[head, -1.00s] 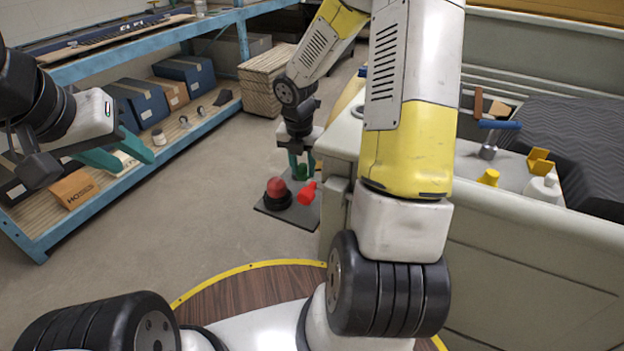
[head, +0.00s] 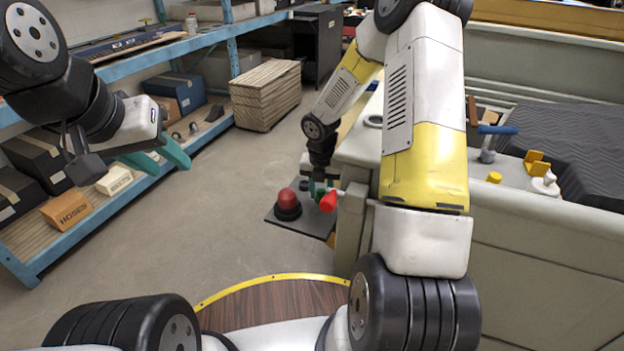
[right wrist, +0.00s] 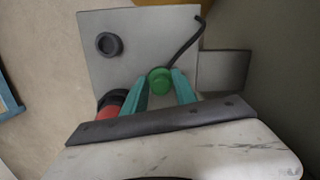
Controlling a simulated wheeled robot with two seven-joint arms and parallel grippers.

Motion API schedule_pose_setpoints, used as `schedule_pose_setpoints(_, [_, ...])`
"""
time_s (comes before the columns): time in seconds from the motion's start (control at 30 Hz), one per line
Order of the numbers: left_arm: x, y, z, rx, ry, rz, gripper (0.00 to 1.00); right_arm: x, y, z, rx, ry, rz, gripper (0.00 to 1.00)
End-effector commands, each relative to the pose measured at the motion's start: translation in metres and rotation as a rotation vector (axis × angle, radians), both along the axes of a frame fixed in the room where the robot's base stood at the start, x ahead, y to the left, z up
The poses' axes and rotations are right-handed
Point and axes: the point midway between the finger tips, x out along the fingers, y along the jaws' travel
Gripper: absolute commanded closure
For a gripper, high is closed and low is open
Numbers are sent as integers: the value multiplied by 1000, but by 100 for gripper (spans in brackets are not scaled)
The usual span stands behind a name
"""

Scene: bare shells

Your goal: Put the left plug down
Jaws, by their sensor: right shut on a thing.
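My right gripper (head: 318,188) reaches down over a dark flat plate (head: 268,216) beside the cabinet. In the right wrist view its teal fingers (right wrist: 160,86) are shut on a round green piece (right wrist: 160,80), seen from above. Whether this is the left plug I cannot tell. A red dome on a black base (head: 287,203) stands on the plate, left of the gripper. A red piece (head: 328,201) shows in front of the gripper and partly hides it. An empty dark ring (right wrist: 108,44) lies on the plate. My left gripper (head: 172,160) is open and empty, far left.
A dark bent rod (right wrist: 186,38) lies close beside the green piece. A pale cabinet (head: 352,150) stands right of the plate. A blue shelf (head: 90,215) with boxes is at the left. A wooden stack (head: 264,95) stands behind. The floor between is clear.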

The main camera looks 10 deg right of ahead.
Motion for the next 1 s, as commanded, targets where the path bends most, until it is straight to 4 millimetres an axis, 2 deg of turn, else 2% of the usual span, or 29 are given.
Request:
schedule_pose_setpoints(0.1, [0,0,0,0,0,0,62,-1,0,-16,0,2,1,100])
schedule_pose_setpoints(0.43, [0,0,0,0,0,0,62,0,0,-18,-1,1,0,100])
schedule_pose_setpoints(0.47, [0,0,0,0,0,0,62,0,0,-19,-1,0,0,65])
schedule_pose_setpoints(0.57, [0,0,0,0,0,0,62,0,0,-18,-1,0,0,45])
schedule_pose_setpoints(0.87, [0,0,0,0,0,0,62,0,0,-18,-1,0,0,45])
schedule_pose_setpoints(1.0, [0,0,0,0,0,0,62,0,0,-8,0,-2,-1,45])
